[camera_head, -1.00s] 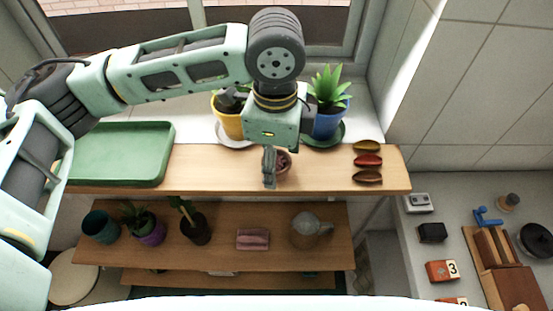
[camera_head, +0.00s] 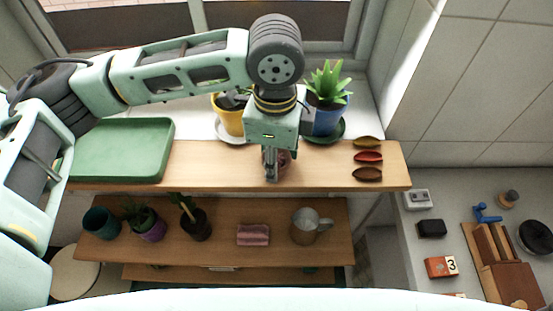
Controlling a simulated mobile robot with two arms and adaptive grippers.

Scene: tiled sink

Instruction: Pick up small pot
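A small reddish-brown pot (camera_head: 286,160) stands on the upper wooden shelf, near the middle of its front part. It is partly hidden by my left gripper (camera_head: 270,174). The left gripper points down from my arm, with its fingers right at the pot's left and front side. The fingers show almost edge-on, so I cannot tell how far apart they are or whether they touch the pot. My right gripper is not in view.
A green tray (camera_head: 122,150) lies left on the upper shelf. A yellow pot (camera_head: 232,122) and a blue pot (camera_head: 326,121) with plants stand behind the gripper. Small dishes (camera_head: 368,157) lie right. A metal jug (camera_head: 306,227) and plant pots (camera_head: 101,223) stand on the lower shelf.

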